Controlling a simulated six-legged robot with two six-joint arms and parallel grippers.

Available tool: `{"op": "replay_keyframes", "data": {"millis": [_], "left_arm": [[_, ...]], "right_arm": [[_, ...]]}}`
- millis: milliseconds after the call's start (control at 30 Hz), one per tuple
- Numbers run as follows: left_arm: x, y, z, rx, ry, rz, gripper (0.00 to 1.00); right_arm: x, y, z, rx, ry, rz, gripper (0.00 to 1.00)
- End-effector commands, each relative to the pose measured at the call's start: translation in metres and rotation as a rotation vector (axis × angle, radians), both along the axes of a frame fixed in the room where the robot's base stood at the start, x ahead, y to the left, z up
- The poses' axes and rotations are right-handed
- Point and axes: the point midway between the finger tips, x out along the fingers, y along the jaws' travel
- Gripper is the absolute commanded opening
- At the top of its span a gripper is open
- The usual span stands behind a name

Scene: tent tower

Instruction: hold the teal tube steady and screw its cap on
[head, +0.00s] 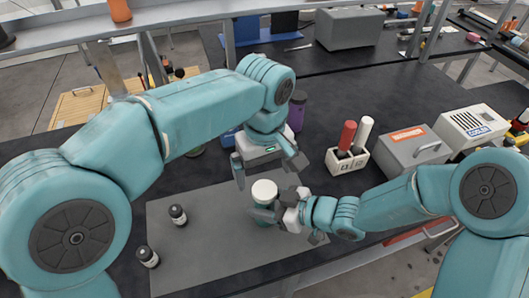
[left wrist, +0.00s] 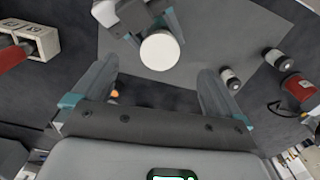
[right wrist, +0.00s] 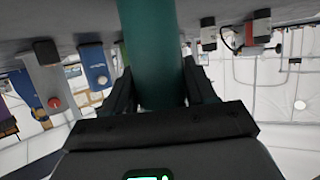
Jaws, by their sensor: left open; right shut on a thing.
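The teal tube (head: 262,214) stands upright over the grey mat, with a white cap (head: 264,189) on its top. I cannot tell how tightly the cap sits. My right gripper (head: 270,213) is shut on the tube's body from the right. In the right wrist view the tube (right wrist: 152,50) runs between the fingers. My left gripper (head: 267,170) is open and empty, pointing down above the cap. In the left wrist view the round cap (left wrist: 160,52) lies beyond the open fingers, around midway between them, and hides most of the tube.
A white rack (head: 346,161) with red and white tubes stands to the right, near a grey handled box (head: 412,150). A purple bottle (head: 297,112) stands behind my left gripper.

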Motion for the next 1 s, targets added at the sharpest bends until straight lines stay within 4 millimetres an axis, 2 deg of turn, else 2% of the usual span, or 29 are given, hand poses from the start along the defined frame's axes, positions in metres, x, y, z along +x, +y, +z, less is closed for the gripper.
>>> {"op": "replay_keyframes", "data": {"millis": [300, 500, 700, 933, 967, 1000], "left_arm": [[0.000, -0.001, 0.069, -0.004, -0.006, 0.000, 1.00], [0.000, -0.001, 0.099, -0.002, -0.003, -0.001, 1.00], [-0.001, 0.000, 0.109, -0.001, 0.000, -0.001, 1.00], [-0.001, 0.000, 0.109, 0.000, 0.000, -0.001, 1.00], [-0.001, 0.000, 0.109, 0.000, 0.000, -0.001, 1.00], [-0.001, 0.000, 0.109, -0.001, 0.000, -0.001, 1.00]], "right_arm": [[0.000, 0.000, -0.001, -0.001, 0.002, 0.000, 0.00], [0.000, 0.000, -0.001, -0.001, 0.002, 0.000, 0.00], [0.000, 0.000, -0.001, -0.001, 0.002, 0.000, 0.00], [0.000, 0.000, -0.001, -0.001, 0.002, 0.000, 0.00], [0.000, 0.000, -0.001, -0.001, 0.002, 0.000, 0.62], [0.000, 0.000, -0.001, -0.001, 0.002, 0.000, 0.75]]}}
